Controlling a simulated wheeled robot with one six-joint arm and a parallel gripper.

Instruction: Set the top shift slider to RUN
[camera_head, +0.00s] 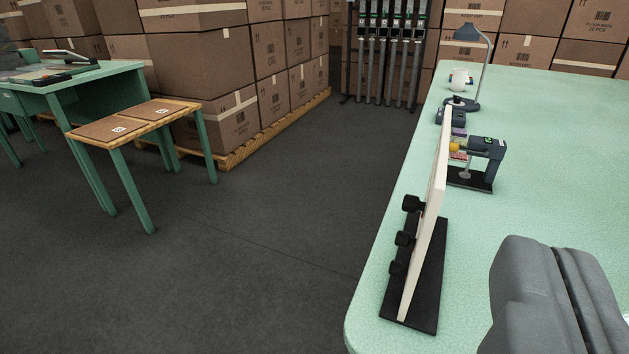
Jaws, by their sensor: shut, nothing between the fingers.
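A pale upright board (428,225) stands on a black base (428,300) near the left edge of the green table, seen almost edge-on. Three black knobs stick out from its left side, one above another; the top knob (412,203) is the highest and appears the farthest. They look like the sliders, but I cannot read any RUN mark or tell their positions, as the board's face is turned away. My gripper (556,250) is at the lower right, grey, shut and empty, over the table, to the right of the board and apart from it.
On the green table (560,140) behind the board are a dark device with a yellow part (486,148), a desk lamp (474,35) and a white mug (460,78). Stacked cartons (200,70) and another green table (95,75) stand left. Dark floor (250,250) lies clear between.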

